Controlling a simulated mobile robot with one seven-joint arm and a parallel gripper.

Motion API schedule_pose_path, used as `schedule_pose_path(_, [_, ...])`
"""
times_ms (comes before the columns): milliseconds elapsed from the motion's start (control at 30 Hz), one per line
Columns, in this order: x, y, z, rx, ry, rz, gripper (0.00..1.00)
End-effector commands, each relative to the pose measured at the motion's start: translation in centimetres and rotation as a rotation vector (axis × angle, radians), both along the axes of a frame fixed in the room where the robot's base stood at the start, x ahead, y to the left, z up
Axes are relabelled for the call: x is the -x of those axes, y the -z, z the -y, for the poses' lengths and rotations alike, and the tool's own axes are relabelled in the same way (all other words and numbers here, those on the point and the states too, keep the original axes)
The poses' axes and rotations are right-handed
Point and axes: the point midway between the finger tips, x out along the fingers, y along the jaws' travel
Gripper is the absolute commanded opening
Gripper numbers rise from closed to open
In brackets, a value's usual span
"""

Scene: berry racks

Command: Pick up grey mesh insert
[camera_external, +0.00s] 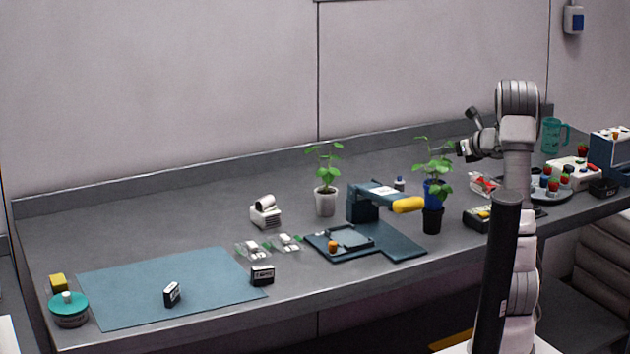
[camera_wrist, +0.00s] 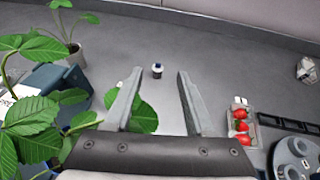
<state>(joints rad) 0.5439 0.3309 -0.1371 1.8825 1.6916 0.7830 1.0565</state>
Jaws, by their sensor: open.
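My gripper (camera_wrist: 158,75) is open and empty above the bench, its two grey fingers spread with bare bench showing between them. In the external view my gripper (camera_external: 464,151) is raised beside the tall potted plant. I cannot surely identify the grey mesh insert. A dark slotted strip (camera_wrist: 289,125) lies on the bench at the right of the wrist view, apart from my fingers, and may be it.
A clear punnet of red berries (camera_wrist: 241,124) lies right of my gripper, near a round grey holder with holes (camera_wrist: 296,157). Leafy plants (camera_wrist: 34,112) crowd the left. In the external view, a blue press with a yellow handle (camera_external: 362,204) stands mid-bench; the blue mat (camera_external: 130,285) lies left.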

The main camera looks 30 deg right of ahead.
Motion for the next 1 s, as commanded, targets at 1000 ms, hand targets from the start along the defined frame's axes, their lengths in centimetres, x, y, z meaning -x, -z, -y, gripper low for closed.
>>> schedule_pose_path(1000, [-11.2, 10.7, -1.9, 0.004, -0.004, 0.005, 0.55])
